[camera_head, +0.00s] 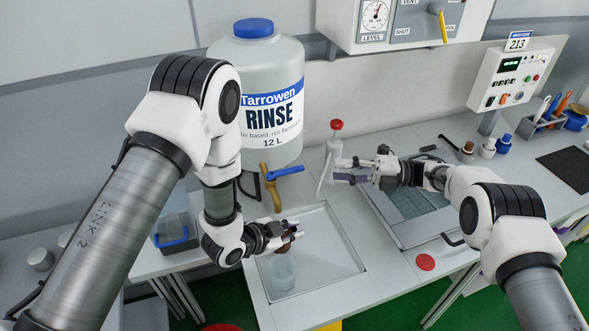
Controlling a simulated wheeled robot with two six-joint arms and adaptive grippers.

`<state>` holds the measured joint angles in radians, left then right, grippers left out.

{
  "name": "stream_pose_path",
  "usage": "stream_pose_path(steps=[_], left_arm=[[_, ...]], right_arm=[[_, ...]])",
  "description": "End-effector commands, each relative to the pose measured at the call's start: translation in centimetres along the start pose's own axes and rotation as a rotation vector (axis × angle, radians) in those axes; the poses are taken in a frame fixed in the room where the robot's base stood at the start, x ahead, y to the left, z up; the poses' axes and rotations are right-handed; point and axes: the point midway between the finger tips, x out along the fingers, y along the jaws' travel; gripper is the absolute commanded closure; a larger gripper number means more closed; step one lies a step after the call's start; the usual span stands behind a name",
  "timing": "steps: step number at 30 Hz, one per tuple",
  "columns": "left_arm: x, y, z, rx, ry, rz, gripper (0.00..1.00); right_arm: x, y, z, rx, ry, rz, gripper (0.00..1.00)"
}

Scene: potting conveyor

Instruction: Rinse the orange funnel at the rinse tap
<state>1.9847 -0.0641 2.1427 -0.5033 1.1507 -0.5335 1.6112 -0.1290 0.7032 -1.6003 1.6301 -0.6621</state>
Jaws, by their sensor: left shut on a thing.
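The white Tarrowen RINSE tank (262,78) with a blue cap stands at the back. Below it is a brass tap (271,190) with a blue lever (287,172). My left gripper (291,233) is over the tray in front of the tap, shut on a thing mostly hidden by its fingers. A small reddish-brown part (284,248) shows just under the fingers. I cannot tell whether this is the orange funnel; no clear funnel shape shows. My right gripper (348,172) is beside the white bottle with a red cap (336,135); its finger opening is unclear.
A pale translucent cup (283,274) stands in the shallow white tray (336,262), close below my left gripper. A blue-grey mesh panel (408,200) lies right of the tray. A red disc (425,262) lies near the front edge. A control box (510,78) is at right.

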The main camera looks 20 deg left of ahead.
Motion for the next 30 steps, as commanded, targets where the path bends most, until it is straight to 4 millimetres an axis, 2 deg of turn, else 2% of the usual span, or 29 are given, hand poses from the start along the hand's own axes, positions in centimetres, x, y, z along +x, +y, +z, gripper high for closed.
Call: stream_pose_path(steps=[5,12,18,28,30], left_arm=[[0.0,0.0,0.0,0.000,0.000,0.000,1.00],[0.0,0.0,0.0,0.000,0.000,0.000,1.00],[0.0,0.0,0.0,0.000,0.000,0.000,1.00],[0.0,0.0,0.0,0.000,0.000,0.000,1.00],[0.0,0.0,0.0,0.000,0.000,0.000,1.00]], right_arm=[[2.1,-0.1,-0.2,-0.004,0.014,-0.010,0.65],[7.9,-0.2,-0.3,-0.003,0.013,-0.010,0.65],[11.3,-0.2,-0.3,-0.003,0.010,-0.009,0.65],[11.9,-0.2,-0.2,-0.002,0.007,-0.008,0.65],[11.9,-0.2,-0.2,-0.002,0.007,-0.008,0.89]])
